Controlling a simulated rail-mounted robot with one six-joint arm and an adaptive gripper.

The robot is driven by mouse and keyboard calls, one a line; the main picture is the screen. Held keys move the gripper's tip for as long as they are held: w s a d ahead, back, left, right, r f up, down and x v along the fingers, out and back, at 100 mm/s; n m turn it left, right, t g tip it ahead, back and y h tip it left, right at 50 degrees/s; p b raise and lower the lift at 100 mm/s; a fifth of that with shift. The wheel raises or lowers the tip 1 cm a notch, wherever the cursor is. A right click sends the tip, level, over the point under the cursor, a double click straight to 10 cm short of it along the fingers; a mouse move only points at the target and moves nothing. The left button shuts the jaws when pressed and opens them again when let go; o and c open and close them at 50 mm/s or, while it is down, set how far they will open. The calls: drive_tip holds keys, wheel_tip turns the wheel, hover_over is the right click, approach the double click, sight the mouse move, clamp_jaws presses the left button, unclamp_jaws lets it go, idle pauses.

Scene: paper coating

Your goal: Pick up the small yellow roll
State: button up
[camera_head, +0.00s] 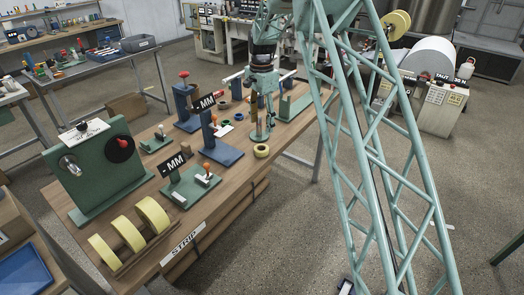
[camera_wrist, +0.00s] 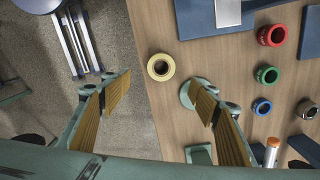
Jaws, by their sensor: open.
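The small yellow roll (camera_wrist: 152,67) lies near the edge of the wooden table (camera_wrist: 217,60) in the wrist view, with its dark hole facing up. In the head view the small yellow roll (camera_head: 262,151) sits near the table's right edge. My gripper (camera_wrist: 160,82) is open and empty, its fingers spread wide. In the wrist view the roll appears between and slightly beyond the two fingertips, apart from both. I cannot tell the height of my gripper above it.
A round green base (camera_wrist: 187,94) stands close to the right finger. Red (camera_wrist: 261,36), green (camera_wrist: 257,75) and blue (camera_wrist: 255,107) rings lie to the right. Large yellow rolls (camera_head: 152,216) stand at the table's near end.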

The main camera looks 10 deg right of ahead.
hover_over(261, 147)
drive_tip(key=s, duration=0.2)
wheel_tip(261, 147, down, 8)
drive_tip(key=shift+s+a+r+b, duration=0.1)
drive_tip(key=shift+r+b, duration=0.05)
drive_tip(key=shift+b, duration=0.2)
drive_tip(key=shift+f, duration=0.45)
drive_tip(key=shift+w+f+b, duration=0.2)
drive_tip(key=shift+f+b, duration=0.2)
drive_tip(key=shift+f, duration=2.2)
drive_tip(key=shift+c, duration=0.2)
drive_tip(key=c, duration=0.9)
